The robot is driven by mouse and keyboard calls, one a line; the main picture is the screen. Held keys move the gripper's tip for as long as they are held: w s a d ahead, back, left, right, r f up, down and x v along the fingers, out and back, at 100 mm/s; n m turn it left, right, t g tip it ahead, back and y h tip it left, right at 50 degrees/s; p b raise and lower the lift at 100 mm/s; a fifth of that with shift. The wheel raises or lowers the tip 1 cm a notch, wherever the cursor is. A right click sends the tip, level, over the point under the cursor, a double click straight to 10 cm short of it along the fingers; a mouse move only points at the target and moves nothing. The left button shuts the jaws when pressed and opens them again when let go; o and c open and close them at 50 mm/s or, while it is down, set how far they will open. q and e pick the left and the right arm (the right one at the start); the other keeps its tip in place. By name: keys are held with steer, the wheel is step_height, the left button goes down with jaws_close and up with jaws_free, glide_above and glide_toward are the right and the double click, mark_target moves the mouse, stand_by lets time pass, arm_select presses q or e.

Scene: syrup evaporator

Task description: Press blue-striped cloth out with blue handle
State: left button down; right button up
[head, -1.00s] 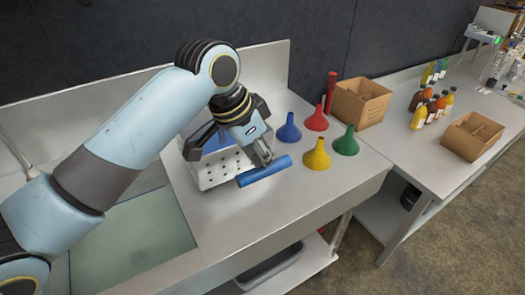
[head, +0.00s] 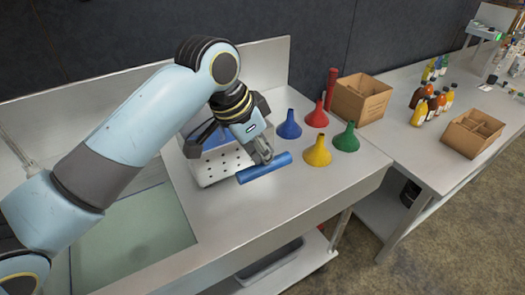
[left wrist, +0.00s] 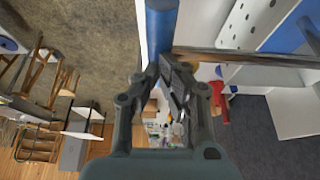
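The blue handle (head: 265,168) is a smooth cylinder beside a white perforated box (head: 218,168) on the steel counter. My left gripper (head: 262,158) comes down over the handle's middle, and its fingers appear shut on it. In the left wrist view the handle (left wrist: 161,28) runs from the top edge to my fingertips (left wrist: 164,68), where a metal bar (left wrist: 245,57) extends right. Something blue (head: 212,140) shows inside the box, partly hidden by my arm; I cannot make out stripes or tell whether it is cloth. My right gripper is not in view.
Blue (head: 289,125), red (head: 317,116), yellow (head: 318,153) and green (head: 347,139) funnels stand just right of the handle. A cardboard box (head: 360,102) is behind them. A sink basin (head: 135,235) lies left. Bottles and another carton (head: 473,135) stand on the right table.

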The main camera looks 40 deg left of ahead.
arm_select(q)
steer(key=shift+s+f+p, duration=0.1)
steer(key=shift+f+p, duration=0.1)
steer(key=shift+p, duration=0.1)
steer(key=shift+f, duration=0.15)
stand_by(0.5)
stand_by(1.5)
step_height(320, 180, up, 4)
steer(key=shift+f+p, duration=0.25)
steer(key=shift+p, duration=0.85)
step_height(320, 180, up, 5)
steer(key=shift+f, duration=0.1)
steer(key=shift+f, duration=0.1)
